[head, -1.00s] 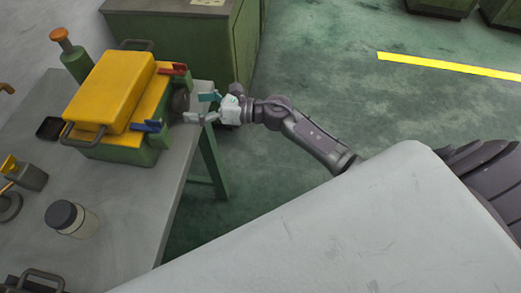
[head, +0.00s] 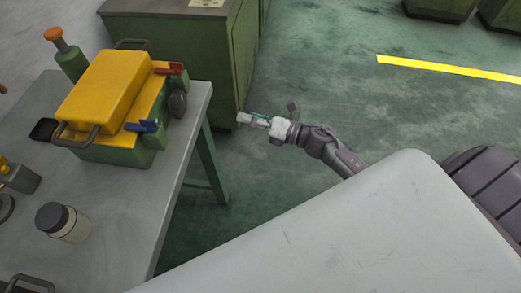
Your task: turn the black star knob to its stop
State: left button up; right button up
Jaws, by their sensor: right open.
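The black star knob (head: 178,103) is on the right side of a green and yellow machine box (head: 110,90), between a red lever (head: 170,70) and a blue lever (head: 146,126). The box stands on the grey table. My right gripper (head: 245,117) is open and empty, to the right of the knob and clear of it, past the table's edge. Its fingers point left toward the box. How far the knob is turned cannot be told. My left gripper is out of view.
A green cabinet (head: 190,50) stands behind. Green floor is open to the right.

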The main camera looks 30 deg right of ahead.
jog(key=s+d+f+m+h, duration=0.2)
jog(key=f+m+h, duration=0.3)
jog(key=f+m, duration=0.7)
jog(key=shift+s+f+t+h+p, duration=0.3)
jog(key=shift+s+f+h+p, duration=0.25)
jog(key=shift+f, duration=1.15)
jog(key=shift+d, duration=0.1)
